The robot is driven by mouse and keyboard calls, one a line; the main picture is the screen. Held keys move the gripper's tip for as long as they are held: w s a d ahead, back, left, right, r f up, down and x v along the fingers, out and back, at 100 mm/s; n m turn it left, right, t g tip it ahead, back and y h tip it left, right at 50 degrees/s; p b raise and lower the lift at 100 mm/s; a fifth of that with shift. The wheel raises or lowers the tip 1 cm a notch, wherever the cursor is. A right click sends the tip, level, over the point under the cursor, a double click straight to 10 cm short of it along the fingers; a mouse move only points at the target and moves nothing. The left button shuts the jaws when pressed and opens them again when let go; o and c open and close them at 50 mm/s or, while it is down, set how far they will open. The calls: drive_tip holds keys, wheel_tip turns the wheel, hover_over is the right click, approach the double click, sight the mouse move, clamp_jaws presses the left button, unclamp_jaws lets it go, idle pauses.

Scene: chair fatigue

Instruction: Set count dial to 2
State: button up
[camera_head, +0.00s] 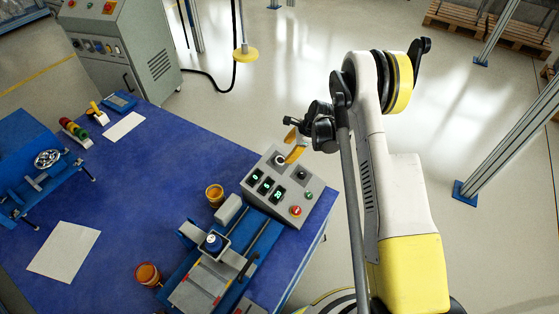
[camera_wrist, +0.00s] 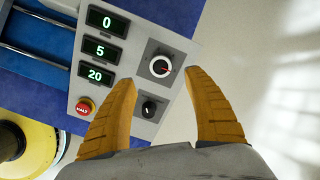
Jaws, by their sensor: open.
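The grey control box (camera_head: 272,205) stands at the right end of the blue table; it also shows in the wrist view (camera_wrist: 128,60). It carries a large dial (camera_wrist: 160,67) with a white ring and a red mark toward the right, and a smaller black knob (camera_wrist: 149,108). No label tells me which one is the count dial. Three displays read 0 (camera_wrist: 107,22), 5 (camera_wrist: 101,50) and 20 (camera_wrist: 96,75). My gripper (camera_wrist: 158,80) is open and empty above the box, its yellow fingers spread. The large dial appears just beyond the fingertips, between them in the picture.
A red HALT button (camera_wrist: 86,107) sits below the displays. Papers (camera_head: 64,250) and a blue vise-like machine (camera_head: 40,165) lie further left.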

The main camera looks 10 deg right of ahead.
sight(280, 160)
drive_tip(key=b+x, duration=0.3)
drive_tip(key=x, duration=0.6)
drive_tip(key=shift+w, duration=0.1)
drive_tip(key=c, duration=1.2)
